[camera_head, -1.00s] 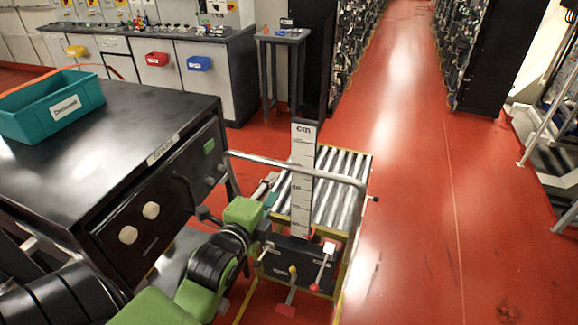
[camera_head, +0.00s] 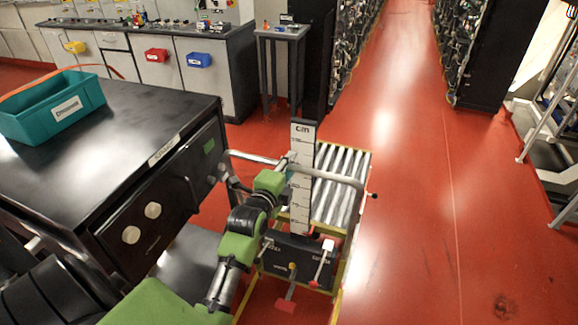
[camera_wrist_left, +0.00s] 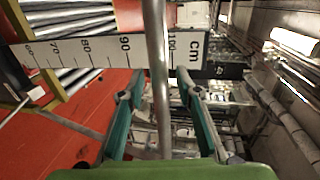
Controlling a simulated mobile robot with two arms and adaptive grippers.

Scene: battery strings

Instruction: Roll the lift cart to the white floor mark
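The lift cart (camera_head: 340,190) has a roller top, a yellow frame, a grey push handle (camera_head: 335,175) and an upright white cm scale (camera_head: 301,190). A black control panel with levers sits at its near end. My left gripper (camera_head: 287,168) is at the left part of the handle. In the left wrist view the handle bar (camera_wrist_left: 158,60) runs between the two teal fingers of my left gripper (camera_wrist_left: 158,88), which stand apart with gaps beside the bar. The scale (camera_wrist_left: 130,50) lies beyond. My right gripper is out of view. I cannot make out a white floor mark.
A black cabinet (camera_head: 110,140) with a teal bin (camera_head: 50,108) stands close on the cart's left. A small grey table (camera_head: 283,35) and dark racks (camera_head: 480,50) stand farther back. Red floor (camera_head: 420,180) is clear right of the cart and up the aisle.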

